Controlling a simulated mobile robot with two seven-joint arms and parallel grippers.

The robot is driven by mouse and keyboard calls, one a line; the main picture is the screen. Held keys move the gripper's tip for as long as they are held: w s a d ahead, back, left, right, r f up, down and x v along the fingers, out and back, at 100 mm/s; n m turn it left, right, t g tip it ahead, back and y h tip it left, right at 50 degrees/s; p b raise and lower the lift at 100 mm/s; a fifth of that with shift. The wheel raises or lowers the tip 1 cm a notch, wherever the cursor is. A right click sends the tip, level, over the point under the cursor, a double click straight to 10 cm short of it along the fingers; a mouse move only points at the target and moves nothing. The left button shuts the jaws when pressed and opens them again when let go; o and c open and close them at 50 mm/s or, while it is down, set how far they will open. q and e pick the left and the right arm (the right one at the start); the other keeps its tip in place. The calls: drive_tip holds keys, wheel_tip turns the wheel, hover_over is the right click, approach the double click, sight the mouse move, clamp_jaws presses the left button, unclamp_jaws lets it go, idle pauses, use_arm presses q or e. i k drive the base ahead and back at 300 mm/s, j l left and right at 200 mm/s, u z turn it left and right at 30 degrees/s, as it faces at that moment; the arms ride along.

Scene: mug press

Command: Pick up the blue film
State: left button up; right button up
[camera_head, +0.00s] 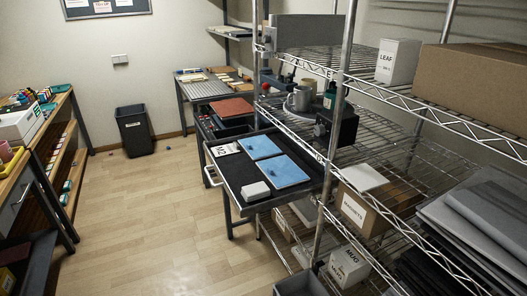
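Two flat blue sheets lie on a dark-topped table in the middle of the head view. The farther blue sheet (259,146) is smaller in the picture, and the nearer blue sheet (284,170) lies just in front of it. Either could be the blue film; I cannot tell which. Both lie flat with nothing visible on top. Neither of my grippers is in view.
On the dark table (240,172) are a white block (256,191) and a white card (224,149). A black bin (134,131) is at the back. The wooden floor (160,215) left of the table is clear.

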sight(259, 147)
drive_tip(key=i+j+z, duration=0.1)
drive_tip(key=z, duration=0.7)
drive_tip(key=i+j+z, duration=0.1)
drive_tip(key=j+z, duration=0.25)
drive_tip(key=i+j+z, duration=0.1)
drive_tip(key=j+z, duration=0.6)
drive_tip(key=j, duration=0.65)
drive_tip(key=j+z, duration=0.1)
drive_tip(key=j, duration=0.85)
